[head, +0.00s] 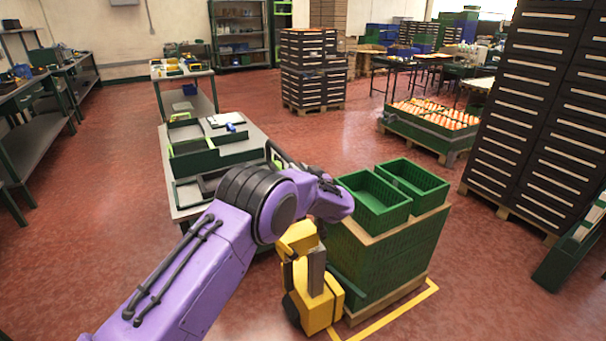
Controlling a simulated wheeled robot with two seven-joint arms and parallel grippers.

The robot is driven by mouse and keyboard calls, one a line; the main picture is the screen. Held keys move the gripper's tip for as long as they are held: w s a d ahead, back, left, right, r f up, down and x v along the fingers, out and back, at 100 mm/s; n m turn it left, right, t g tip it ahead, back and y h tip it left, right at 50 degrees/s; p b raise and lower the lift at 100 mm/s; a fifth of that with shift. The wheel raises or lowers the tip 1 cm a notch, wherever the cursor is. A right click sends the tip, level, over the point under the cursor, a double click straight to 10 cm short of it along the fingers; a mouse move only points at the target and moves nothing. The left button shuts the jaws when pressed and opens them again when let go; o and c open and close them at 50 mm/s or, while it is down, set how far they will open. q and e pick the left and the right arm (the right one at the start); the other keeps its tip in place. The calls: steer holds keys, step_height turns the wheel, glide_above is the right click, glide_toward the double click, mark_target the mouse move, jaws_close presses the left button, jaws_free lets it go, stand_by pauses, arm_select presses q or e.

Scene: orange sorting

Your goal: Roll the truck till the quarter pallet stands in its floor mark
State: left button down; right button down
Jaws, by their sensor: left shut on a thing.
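The yellow truck (318,311) stands on the floor at bottom centre, at the left end of the quarter pallet (388,302). The pallet carries a stack of green crates (400,249) with two open, empty-looking green crates on top. The yellow floor mark (402,312) shows as a line along the pallet's near and right sides, with a narrow strip of floor between. Its far side is hidden by the load. My left gripper (316,248) is at the truck's upper part, shut on its handle; my purple wrist hides much of the grip. My right gripper is out of view.
A workbench (252,142) with green trays stands close behind my left arm. Tall dark drawer stacks (525,110) rise at right, and a crate of oranges (428,128) stands on a pallet behind. Red floor is open at front right and lower left.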

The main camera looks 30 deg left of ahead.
arm_select(q)
steer(key=shift+w+d+r, duration=0.1)
steer(key=shift+r, duration=0.1)
steer(key=c, duration=1.3)
jaws_free()
steer(key=o, duration=0.3)
steer(key=shift+w, duration=0.1)
steer(key=shift+o, duration=0.2)
steer(key=shift+f, duration=0.15)
steer(key=b+v, duration=0.2)
steer(key=v, duration=0.8)
steer(key=shift+d, duration=0.25)
